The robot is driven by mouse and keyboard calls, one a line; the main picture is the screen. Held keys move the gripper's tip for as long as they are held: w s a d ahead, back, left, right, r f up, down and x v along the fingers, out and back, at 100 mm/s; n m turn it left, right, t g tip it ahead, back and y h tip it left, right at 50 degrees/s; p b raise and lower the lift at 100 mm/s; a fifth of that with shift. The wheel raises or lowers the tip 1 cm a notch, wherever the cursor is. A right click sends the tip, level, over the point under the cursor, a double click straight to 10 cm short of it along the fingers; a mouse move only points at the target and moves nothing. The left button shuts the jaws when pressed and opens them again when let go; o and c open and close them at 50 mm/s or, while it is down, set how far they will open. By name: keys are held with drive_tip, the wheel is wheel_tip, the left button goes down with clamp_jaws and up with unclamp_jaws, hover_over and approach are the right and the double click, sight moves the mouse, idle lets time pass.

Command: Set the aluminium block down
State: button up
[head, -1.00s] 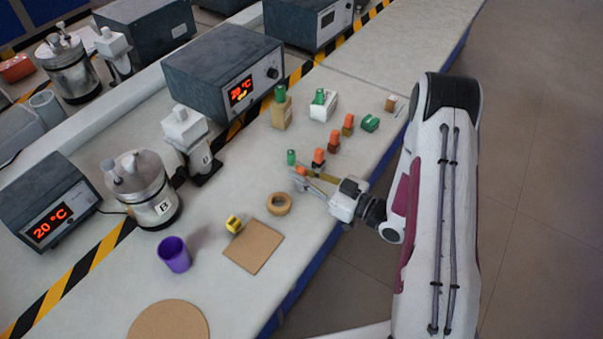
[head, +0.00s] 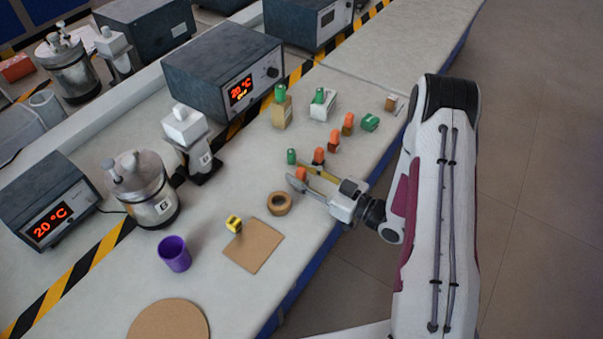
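My gripper (head: 301,176) is low over the bench at its right side, with its fingers spread apart. A small orange-topped piece (head: 301,174) stands between or just beside the fingertips. Its body is mostly hidden by the near finger, so I cannot tell its metal or whether a finger touches it. It appears to be at bench level. No block is clearly recognisable as aluminium. Just behind stand other orange-topped blocks (head: 319,155) and a small green piece (head: 291,156).
A tape roll (head: 279,204), a yellow block (head: 234,224), a brown square mat (head: 265,238) and a purple cup (head: 174,254) lie to the left. More small blocks, including a green one (head: 370,123), stand behind. The bench's front edge is close to my gripper.

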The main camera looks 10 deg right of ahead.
sight(304, 174)
drive_tip(key=shift+d, duration=0.1)
drive_tip(key=shift+s+d, duration=0.5)
drive_tip(key=shift+s, duration=0.05)
drive_tip(key=v, duration=0.2)
drive_tip(key=r+v, duration=0.1)
drive_tip(key=v, duration=0.1)
drive_tip(key=shift+s, duration=0.1)
drive_tip(key=shift+v, duration=1)
